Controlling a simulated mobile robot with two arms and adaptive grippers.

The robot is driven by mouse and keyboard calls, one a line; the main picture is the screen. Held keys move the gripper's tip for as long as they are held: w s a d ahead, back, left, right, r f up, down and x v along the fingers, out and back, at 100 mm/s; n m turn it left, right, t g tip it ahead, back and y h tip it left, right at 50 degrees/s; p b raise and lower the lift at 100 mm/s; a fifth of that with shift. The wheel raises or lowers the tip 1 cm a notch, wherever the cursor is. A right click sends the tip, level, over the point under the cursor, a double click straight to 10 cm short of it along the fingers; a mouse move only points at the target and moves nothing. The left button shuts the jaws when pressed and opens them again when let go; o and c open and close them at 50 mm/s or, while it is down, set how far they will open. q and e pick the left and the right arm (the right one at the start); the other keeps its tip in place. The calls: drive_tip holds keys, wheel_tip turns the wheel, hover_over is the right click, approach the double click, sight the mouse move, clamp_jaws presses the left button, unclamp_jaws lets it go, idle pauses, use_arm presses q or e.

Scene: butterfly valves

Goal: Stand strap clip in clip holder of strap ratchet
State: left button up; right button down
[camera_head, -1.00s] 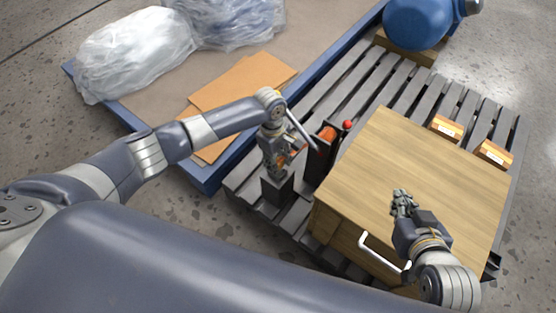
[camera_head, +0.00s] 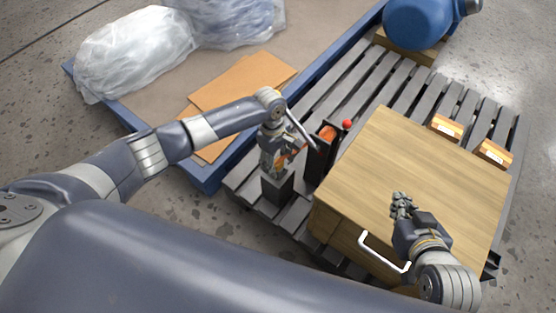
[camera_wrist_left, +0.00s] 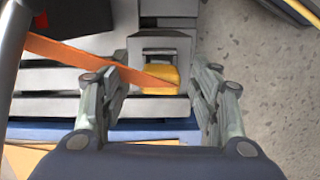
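In the left wrist view a yellow-orange strap clip (camera_wrist_left: 160,78) sits at the grey clip holder (camera_wrist_left: 160,42), with an orange strap (camera_wrist_left: 85,58) running from it to the left. My left gripper (camera_wrist_left: 152,92) has its fingers spread, one on each side of the clip, with gaps between. How deep the clip sits in the holder is unclear. In the head view my left gripper (camera_head: 272,160) is above the dark holder block (camera_head: 277,188). The strap ratchet (camera_head: 322,150), dark with orange strap, stands just right of it. My right gripper (camera_head: 402,205) hovers over the wooden cabinet; its fingertips are too small to judge.
A wooden cabinet (camera_head: 430,160) with a white handle (camera_head: 375,255) stands right of the ratchet on a slatted grey pallet (camera_head: 345,75). A red ball knob (camera_head: 348,124) rises beside the ratchet. Orange boxes (camera_head: 446,127) lie behind. A blue-edged platform (camera_head: 205,178) bounds the left.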

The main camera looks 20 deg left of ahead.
use_arm(q)
drive_tip(key=shift+r, duration=0.1)
use_arm(e)
drive_tip(key=shift+s+f, duration=0.1)
use_arm(q)
wheel_tip(320, 180, up, 12)
drive_tip(key=a, duration=0.1)
drive_tip(key=shift+w+a, duration=0.15)
drive_tip(key=shift+w, duration=0.15)
